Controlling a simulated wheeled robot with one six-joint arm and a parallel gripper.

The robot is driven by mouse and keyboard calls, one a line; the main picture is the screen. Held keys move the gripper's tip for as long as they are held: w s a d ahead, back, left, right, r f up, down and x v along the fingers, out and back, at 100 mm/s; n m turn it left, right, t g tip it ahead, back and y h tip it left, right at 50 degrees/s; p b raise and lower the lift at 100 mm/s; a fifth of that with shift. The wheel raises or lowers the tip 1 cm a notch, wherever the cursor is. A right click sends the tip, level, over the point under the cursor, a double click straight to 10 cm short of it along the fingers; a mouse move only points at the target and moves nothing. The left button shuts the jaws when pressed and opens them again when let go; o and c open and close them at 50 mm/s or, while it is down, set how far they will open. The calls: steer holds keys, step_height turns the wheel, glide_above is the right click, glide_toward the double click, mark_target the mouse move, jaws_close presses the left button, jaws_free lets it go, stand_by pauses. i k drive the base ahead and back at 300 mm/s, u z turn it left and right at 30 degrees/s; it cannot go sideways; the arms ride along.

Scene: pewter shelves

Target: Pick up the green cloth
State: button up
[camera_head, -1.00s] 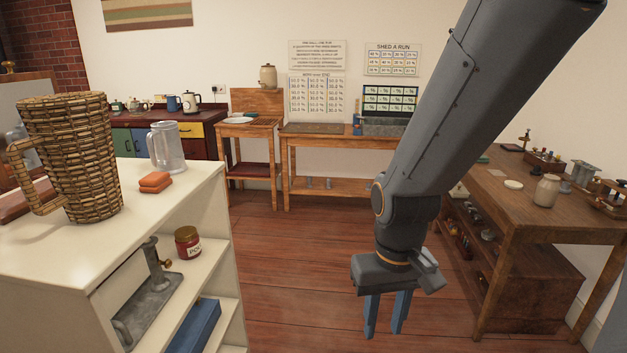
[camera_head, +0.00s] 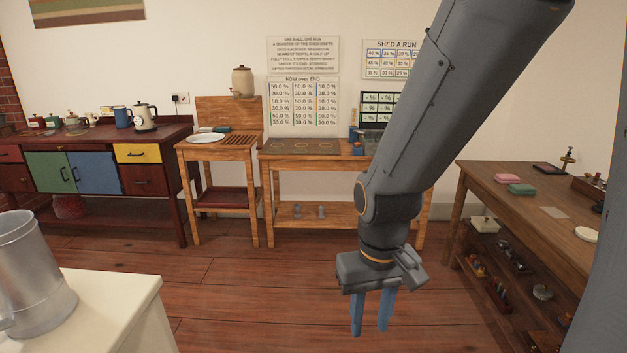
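A small green folded cloth (camera_head: 522,189) lies on the top of the brown wooden table (camera_head: 545,203) at the right, beside a pink folded piece (camera_head: 507,179). My gripper (camera_head: 370,333) hangs over the red-brown floor at the lower middle, with its two blue fingers apart and nothing between them. It is well to the left of the green cloth and apart from it. The cloth is small in view, so its folds are hard to make out.
A wooden bench (camera_head: 300,150) and a small table with a plate (camera_head: 206,138) stand at the back. Floor is clear between the furniture.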

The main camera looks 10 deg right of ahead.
mark_target(516, 189)
steer(key=z, duration=0.25)
steer(key=i, duration=1.7)
steer(key=z, duration=1.15)
steer(key=i, duration=1.6)
steer(key=z, duration=1.15)
steer(key=i, duration=0.55)
steer(key=z, duration=0.15)
